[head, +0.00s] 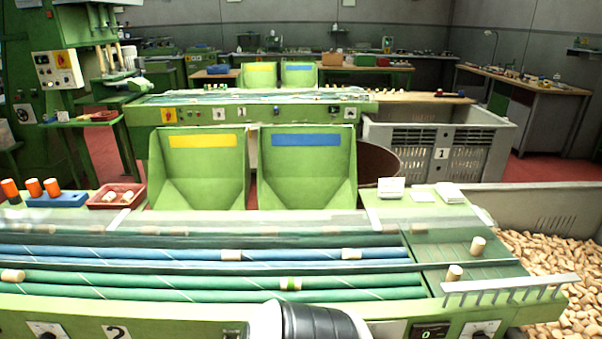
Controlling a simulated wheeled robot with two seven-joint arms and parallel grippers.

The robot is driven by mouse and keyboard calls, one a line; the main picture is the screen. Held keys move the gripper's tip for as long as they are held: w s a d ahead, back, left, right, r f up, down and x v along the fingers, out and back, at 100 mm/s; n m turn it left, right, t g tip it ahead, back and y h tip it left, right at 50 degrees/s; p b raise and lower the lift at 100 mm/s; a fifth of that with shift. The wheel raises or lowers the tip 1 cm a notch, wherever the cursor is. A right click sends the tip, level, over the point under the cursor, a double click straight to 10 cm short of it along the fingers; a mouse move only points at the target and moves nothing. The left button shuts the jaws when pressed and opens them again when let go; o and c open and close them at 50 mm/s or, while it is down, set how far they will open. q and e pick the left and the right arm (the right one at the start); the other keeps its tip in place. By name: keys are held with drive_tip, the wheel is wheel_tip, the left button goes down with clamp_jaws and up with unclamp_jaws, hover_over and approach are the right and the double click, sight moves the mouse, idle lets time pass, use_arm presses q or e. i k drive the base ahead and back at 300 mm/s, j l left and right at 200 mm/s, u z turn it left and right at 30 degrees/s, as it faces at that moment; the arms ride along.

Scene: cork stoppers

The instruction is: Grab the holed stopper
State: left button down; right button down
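Several cork stoppers lie on the long rollers of the green machine. One stopper (290,284) on the front green roller shows a greenish patch at its middle; I cannot tell whether it is a hole. Others are a stopper (231,255) and a stopper (351,254) on the blue roller, and a stopper (12,275) at the far left. Two stoppers, one farther back (478,245) and one nearer (454,272), stand on the green plate at right. No hole is clear on these. Neither gripper is in view; only a black and white part of mine shows at bottom centre.
A white toothed rail (510,286) edges the right plate. A bin of loose corks (555,270) is at right. A red tray (117,203) with stoppers and a blue holder (58,200) with orange-topped pieces sit at left. Two green chutes (200,185) stand behind the rollers.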

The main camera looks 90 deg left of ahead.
sight(109, 198)
drive_tip(key=u, duration=3.95)
